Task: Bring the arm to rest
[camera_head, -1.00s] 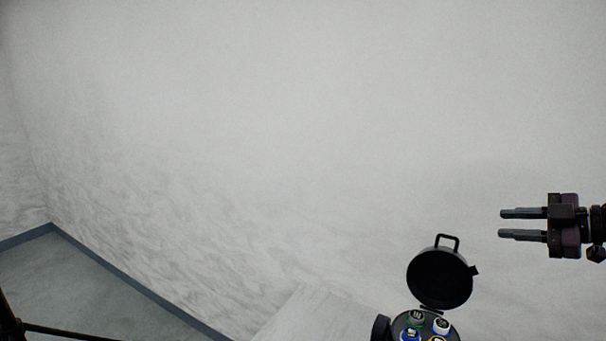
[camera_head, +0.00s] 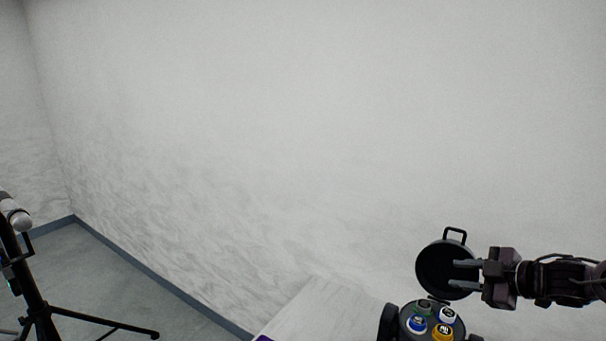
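My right gripper (camera_head: 466,273) comes in from the right edge, its two grey fingers pointing left with a gap between them. It is open with nothing visible between the fingers. In the picture its fingertips overlap the dark open lid (camera_head: 437,262) of a black round can (camera_head: 407,330); I cannot tell whether they touch. Several bottles or cans with coloured tops sit in the can, among them a blue one (camera_head: 417,324), a white-topped one (camera_head: 447,315) and a yellow one (camera_head: 443,332). My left gripper is not in view.
A light table top (camera_head: 312,308) shows at the bottom, with a purple thing (camera_head: 263,338) at its edge. A black tripod stand (camera_head: 42,310) stands on the grey floor (camera_head: 110,285) at left. A pale wall (camera_head: 280,130) fills the background.

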